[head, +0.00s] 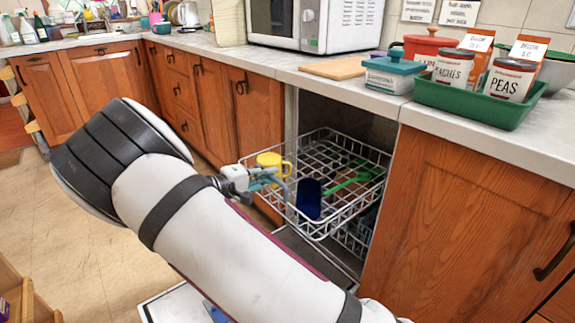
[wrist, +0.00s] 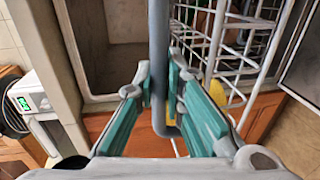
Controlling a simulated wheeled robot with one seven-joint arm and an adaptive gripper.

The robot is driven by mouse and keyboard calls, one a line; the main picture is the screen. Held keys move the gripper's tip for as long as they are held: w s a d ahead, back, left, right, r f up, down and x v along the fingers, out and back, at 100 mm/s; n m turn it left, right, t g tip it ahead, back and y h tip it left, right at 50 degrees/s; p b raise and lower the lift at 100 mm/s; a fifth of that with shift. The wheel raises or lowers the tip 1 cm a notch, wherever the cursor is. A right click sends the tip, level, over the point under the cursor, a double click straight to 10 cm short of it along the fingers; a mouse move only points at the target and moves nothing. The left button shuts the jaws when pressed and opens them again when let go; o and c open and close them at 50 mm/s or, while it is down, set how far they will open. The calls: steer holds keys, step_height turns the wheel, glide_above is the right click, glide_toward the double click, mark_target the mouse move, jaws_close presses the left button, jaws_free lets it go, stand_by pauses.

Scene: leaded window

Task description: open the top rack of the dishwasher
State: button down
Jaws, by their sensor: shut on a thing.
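The white wire top rack (head: 345,208) is out past the dishwasher's (head: 385,130) front opening, under the counter. It holds a yellow mug (head: 268,162), a dark blue cup (head: 309,200) and a green utensil (head: 352,180). My gripper (head: 270,178) is at the rack's front left side. In the wrist view, my gripper (wrist: 161,85) is shut on a grey bar (wrist: 158,45) that runs between its fingers and curves at its lower end. White rack wires (wrist: 225,60) show to the right of the bar. My arm hides part of the rack's surroundings in the head view.
A lower rack (head: 355,237) shows below. Wooden cabinets (head: 465,220) flank the dishwasher. The counter above holds a green tray (head: 480,100) with cans, a teal-lidded dish (head: 390,75) and a microwave (head: 310,25). Floor (head: 75,235) at left is clear.

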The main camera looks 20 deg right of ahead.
steer(key=shift+f+v, duration=0.2)
steer(key=shift+v, duration=0.85)
steer(key=shift+f+v, duration=0.2)
steer(key=shift+v, duration=0.85)
steer(key=shift+a, duration=0.1)
steer(key=c, duration=1.7)
jaws_free()
steer(key=shift+o, duration=0.2)
steer(key=v, duration=1.2)
